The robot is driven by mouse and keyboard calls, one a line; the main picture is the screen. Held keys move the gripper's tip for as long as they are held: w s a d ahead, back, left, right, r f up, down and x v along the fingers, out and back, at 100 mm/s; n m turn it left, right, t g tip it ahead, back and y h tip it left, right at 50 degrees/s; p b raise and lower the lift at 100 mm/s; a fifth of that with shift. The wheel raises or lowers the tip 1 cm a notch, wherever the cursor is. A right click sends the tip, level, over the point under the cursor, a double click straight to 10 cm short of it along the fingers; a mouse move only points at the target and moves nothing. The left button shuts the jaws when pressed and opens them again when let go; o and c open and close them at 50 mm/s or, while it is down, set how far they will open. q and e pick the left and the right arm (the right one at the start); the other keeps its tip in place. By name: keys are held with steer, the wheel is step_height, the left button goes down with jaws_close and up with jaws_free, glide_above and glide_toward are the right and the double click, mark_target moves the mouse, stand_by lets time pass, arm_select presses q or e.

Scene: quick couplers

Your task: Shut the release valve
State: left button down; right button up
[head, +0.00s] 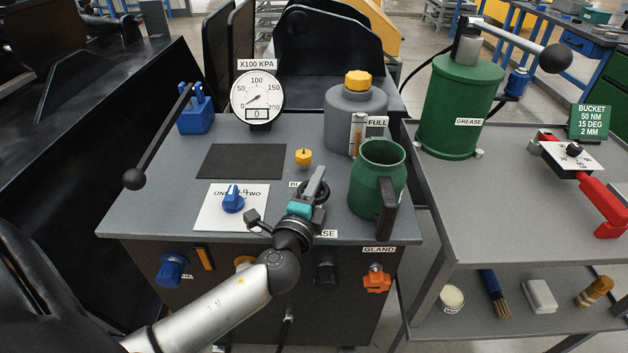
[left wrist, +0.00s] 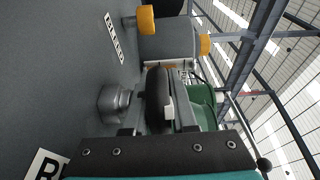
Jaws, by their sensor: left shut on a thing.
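The release valve is a black round handwheel (left wrist: 157,98) on a grey hex body (left wrist: 115,102) fixed to the bench top. In the head view the handwheel (head: 320,191) is mostly covered by my gripper, beside a label (head: 326,234) of which only the end shows. My left gripper (head: 315,184) is shut on the handwheel. In the left wrist view its two fingers (left wrist: 158,118) lie on either side of the wheel. How far the valve is turned cannot be told. My right gripper is not in view.
A green jug (head: 368,188) stands close right of my gripper. A yellow bleed knob (head: 303,157) is just behind, and a blue selector knob (head: 233,199) is to the left. The gauge (head: 257,97) displays 0. A grey reservoir (head: 352,112) stands at the back.

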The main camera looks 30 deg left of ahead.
arm_select(q)
steer(key=m+h, duration=0.2)
steer(key=h, duration=0.1)
steer(key=shift+d+t+b, duration=0.1)
steer(key=shift+t+b, duration=0.2)
steer(key=shift+b, duration=0.05)
steer(key=m+h+b, duration=0.1)
steer(key=m+h, duration=0.1)
steer(key=h, duration=0.2)
steer(key=d+m+g+h+b, duration=0.1)
steer(key=m+h, duration=0.2)
steer(key=shift+d+h+b, duration=0.15)
steer(key=shift+h+b, duration=0.15)
steer(key=shift+h, duration=0.1)
steer(key=shift+s+d+r+m+g+h+b, duration=0.1)
steer(key=shift+d+m+g+h+b, duration=0.15)
steer(key=shift+m+g+h, duration=0.45)
steer(key=shift+s+d+r+m+g+h+b, duration=0.1)
steer(key=shift+d+m+g+h+b, duration=0.3)
steer(key=shift+h, duration=0.6)
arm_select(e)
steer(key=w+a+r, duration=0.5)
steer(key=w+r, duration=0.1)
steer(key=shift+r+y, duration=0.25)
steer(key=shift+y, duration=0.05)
arm_select(q)
steer(key=shift+a, duration=0.25)
